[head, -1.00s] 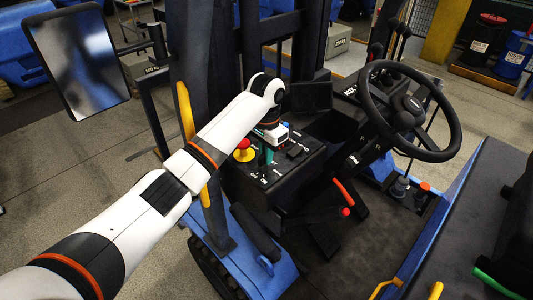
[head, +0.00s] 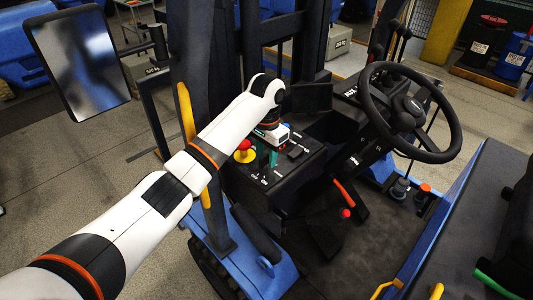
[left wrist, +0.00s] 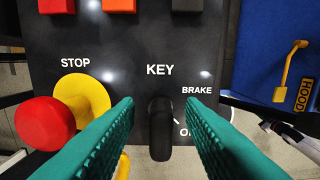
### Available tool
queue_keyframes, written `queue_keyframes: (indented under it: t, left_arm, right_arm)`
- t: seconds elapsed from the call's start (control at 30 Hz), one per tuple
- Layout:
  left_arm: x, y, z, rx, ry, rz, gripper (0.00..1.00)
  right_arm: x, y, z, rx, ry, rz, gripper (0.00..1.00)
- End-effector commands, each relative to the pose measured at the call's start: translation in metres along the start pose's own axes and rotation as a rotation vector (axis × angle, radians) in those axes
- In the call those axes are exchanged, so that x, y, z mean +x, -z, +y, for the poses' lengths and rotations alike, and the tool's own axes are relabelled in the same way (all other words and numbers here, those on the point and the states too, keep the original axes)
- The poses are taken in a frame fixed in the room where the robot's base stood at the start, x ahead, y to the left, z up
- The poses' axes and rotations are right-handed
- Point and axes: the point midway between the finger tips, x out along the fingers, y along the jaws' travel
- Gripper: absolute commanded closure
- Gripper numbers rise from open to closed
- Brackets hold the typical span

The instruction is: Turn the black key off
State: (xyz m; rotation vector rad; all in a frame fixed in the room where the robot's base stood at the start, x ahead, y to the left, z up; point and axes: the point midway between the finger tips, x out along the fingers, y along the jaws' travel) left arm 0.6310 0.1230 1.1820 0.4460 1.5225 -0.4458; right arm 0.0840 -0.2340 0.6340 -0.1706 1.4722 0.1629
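The black key (left wrist: 160,140) shows in the left wrist view on a dark control panel (left wrist: 130,40), below the printed word KEY. Its grip lies lengthwise up and down in that view. My left gripper (left wrist: 161,105) has its two green fingers apart, one on each side of the key, with a gap visible on both sides. A label beginning with O beside the key is partly hidden by the right finger. In the head view my left gripper (head: 267,154) is over the panel, and the key cannot be made out there. My right gripper is not in view.
A red stop button (left wrist: 44,123) on a yellow base (left wrist: 82,95) sits close left of the left finger. A steering wheel (head: 449,140) and a red-tipped lever (head: 343,192) stand to the right in the head view.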

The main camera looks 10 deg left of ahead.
Motion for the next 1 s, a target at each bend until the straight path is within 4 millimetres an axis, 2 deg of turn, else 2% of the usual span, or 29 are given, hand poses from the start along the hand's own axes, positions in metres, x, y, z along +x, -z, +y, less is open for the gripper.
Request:
queue_keyframes:
  t: [0.13, 0.27, 0.37, 0.43, 0.6, 0.8, 1.0]
  left_arm:
    - [-0.005, -0.001, 0.000, 0.001, 0.000, -0.003, 0.65]
    - [-0.023, -0.001, 0.000, 0.002, -0.001, -0.005, 0.65]
    - [-0.046, -0.001, 0.000, 0.000, -0.003, -0.005, 0.65]
    - [-0.069, 0.000, 0.002, 0.000, -0.006, -0.003, 0.65]
    - [-0.099, 0.000, 0.002, -0.001, -0.005, -0.002, 0.65]
    - [-0.117, 0.000, 0.001, 0.000, -0.002, -0.001, 0.65]
    - [-0.120, 0.000, 0.000, 0.000, 0.000, 0.000, 0.65]
  right_arm:
    - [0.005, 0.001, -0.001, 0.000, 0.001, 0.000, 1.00]
    - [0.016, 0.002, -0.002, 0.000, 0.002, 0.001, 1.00]
    - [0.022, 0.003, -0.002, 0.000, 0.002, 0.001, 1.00]
    - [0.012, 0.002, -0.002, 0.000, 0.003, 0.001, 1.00]
    - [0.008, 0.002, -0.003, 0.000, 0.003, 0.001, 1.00]
    - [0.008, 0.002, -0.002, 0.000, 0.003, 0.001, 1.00]
    - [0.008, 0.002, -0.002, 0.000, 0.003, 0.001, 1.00]
